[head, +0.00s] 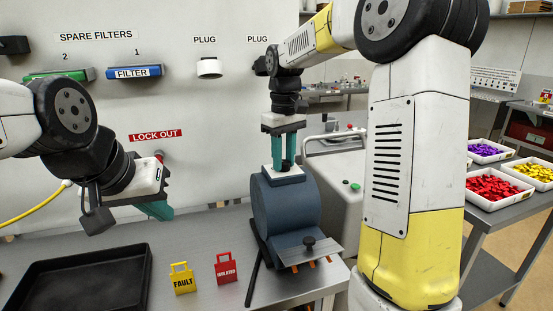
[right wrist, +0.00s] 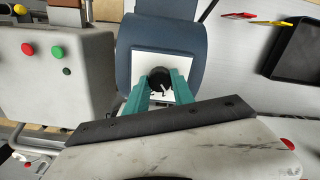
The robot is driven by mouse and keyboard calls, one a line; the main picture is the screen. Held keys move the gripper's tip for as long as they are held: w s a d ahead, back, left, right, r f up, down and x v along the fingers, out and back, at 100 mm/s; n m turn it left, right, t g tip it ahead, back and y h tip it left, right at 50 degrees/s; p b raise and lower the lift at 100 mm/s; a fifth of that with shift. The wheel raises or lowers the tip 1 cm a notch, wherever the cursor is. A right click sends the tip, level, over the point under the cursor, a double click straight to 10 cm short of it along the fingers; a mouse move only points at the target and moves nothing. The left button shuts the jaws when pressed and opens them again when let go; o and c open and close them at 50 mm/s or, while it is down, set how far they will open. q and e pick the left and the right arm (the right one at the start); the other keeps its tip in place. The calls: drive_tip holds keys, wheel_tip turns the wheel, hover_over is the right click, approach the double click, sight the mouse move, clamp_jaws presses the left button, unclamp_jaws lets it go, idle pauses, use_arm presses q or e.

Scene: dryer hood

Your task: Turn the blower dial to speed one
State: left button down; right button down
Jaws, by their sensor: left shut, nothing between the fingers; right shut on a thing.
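The blower (head: 285,208) is a blue-grey rounded housing standing on the bench. Its dial (right wrist: 159,78) is a round black knob with a white mark, on a white plate (right wrist: 140,62) on top of the housing. My right gripper (head: 284,166) points straight down at the top of the blower. In the right wrist view its teal fingers (right wrist: 163,88) are shut on the dial, one on each side. My left gripper (head: 160,211) is shut and empty, over the bench at the left, well apart from the blower.
A black tray (head: 75,302) lies at the front left. A yellow FAULT tag (head: 182,279) and a red ISOLATED tag (head: 227,268) stand left of the blower. Filters (head: 135,72) and a white plug (head: 209,67) are on the wall. A grey machine (head: 340,185) stands behind right.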

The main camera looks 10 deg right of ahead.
sight(284, 161)
drive_tip(key=shift+m, duration=1.6)
drive_tip(key=c, duration=1.1)
unclamp_jaws()
wheel_tip(284, 161, up, 7)
drive_tip(key=shift+f, duration=0.1)
drive_tip(key=shift+r, duration=0.55)
